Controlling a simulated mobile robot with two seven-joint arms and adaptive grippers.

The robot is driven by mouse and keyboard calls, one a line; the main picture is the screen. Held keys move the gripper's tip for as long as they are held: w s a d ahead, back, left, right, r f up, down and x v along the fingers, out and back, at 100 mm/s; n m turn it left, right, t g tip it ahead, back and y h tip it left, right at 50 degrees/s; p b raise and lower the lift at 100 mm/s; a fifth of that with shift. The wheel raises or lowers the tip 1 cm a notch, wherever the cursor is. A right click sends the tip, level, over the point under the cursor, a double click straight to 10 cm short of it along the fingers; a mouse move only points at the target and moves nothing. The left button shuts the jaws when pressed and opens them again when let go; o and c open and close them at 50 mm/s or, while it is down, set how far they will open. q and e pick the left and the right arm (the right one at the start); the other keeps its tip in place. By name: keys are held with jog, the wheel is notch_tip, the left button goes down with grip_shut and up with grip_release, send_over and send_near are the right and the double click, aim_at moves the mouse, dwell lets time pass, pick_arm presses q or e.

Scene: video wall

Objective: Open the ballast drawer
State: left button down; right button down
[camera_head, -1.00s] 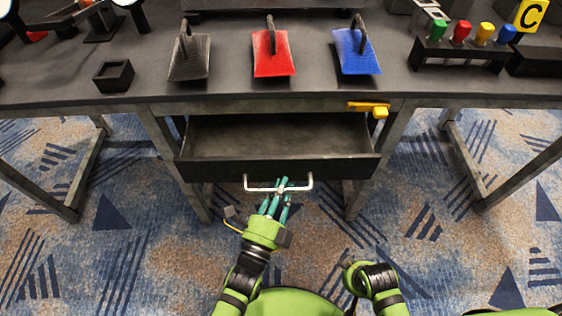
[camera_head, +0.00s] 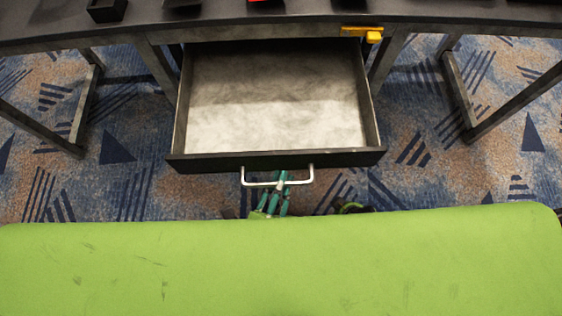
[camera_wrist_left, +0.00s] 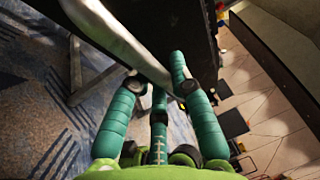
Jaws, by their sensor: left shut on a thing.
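The ballast drawer (camera_head: 375,135) is pulled well out from under the table, and its pale, empty floor shows in the head view. Its white bar handle (camera_head: 300,182) is on the dark front panel. My left gripper (camera_head: 280,182) is shut on the handle from the near side, with its teal fingers around the bar. In the left wrist view the fingers (camera_wrist_left: 165,85) close about the silver handle (camera_wrist_left: 120,40). Most of my left arm is hidden behind my green body. My right gripper cannot be made out; only a small dark and green part of that arm shows.
The dark table (camera_head: 220,32) spans the top of the head view, with its legs on both sides. A yellow latch-like piece (camera_head: 365,33) sits on the table edge above the drawer's right side. A small black box (camera_head: 107,10) stands at the top left. Patterned carpet lies below.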

pick_arm(q)
jog(key=c, duration=1.4)
grip_release()
jog(key=v, duration=1.2)
jog(key=shift+w, duration=0.1)
